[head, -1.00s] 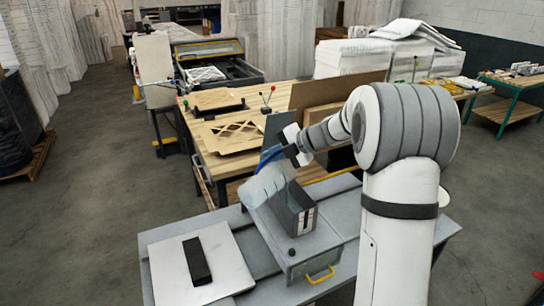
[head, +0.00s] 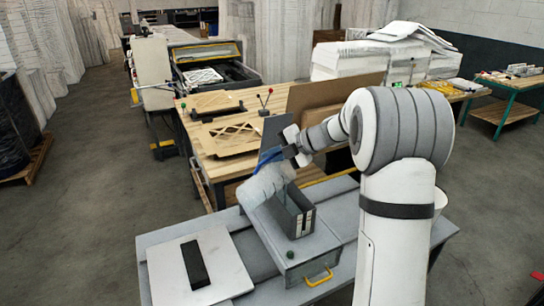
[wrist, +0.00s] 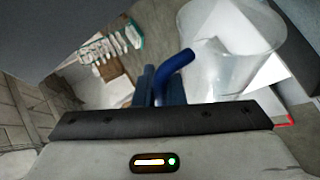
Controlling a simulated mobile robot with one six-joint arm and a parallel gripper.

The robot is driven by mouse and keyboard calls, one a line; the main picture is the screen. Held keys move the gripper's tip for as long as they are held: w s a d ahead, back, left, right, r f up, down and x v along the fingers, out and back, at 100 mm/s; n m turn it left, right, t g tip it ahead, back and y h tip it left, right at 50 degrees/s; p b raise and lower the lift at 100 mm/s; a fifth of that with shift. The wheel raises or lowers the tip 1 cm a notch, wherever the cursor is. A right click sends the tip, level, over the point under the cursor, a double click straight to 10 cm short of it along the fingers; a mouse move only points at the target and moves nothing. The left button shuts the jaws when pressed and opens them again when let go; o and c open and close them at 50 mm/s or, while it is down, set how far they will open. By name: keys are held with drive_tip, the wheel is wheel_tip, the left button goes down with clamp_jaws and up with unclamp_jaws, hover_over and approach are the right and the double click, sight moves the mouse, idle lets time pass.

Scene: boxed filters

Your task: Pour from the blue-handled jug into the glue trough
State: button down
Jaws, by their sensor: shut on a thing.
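The jug (head: 262,185) has a cloudy, see-through body and a blue handle (head: 270,156). My gripper (head: 290,150) is shut on the handle. The jug hangs tilted just left of and behind the glue trough, a narrow grey open-topped box (head: 298,212); I cannot tell whether they touch. In the wrist view the blue handle (wrist: 174,72) is between my fingers, and the clear jug body (wrist: 228,62) is at the upper right. No liquid stream shows, and the jug's contents and the trough's inside cannot be made out.
The trough stands on a grey unit with a yellow pull handle (head: 319,278) and a dark green knob (head: 291,254). A white board (head: 220,262) with a black bar (head: 195,265) lies left. A wooden workbench (head: 215,165) is behind.

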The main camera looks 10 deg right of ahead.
drive_tip(key=shift+w+d+r+m+g+y, duration=0.3)
drive_tip(key=shift+w+d+m+y, duration=0.15)
drive_tip(key=shift+w+d+y, duration=0.2)
drive_tip(key=shift+w+d+r+m+g+y, duration=0.25)
drive_tip(key=shift+w+d+m+y, duration=0.25)
drive_tip(key=shift+d, duration=0.25)
idle(2.7)
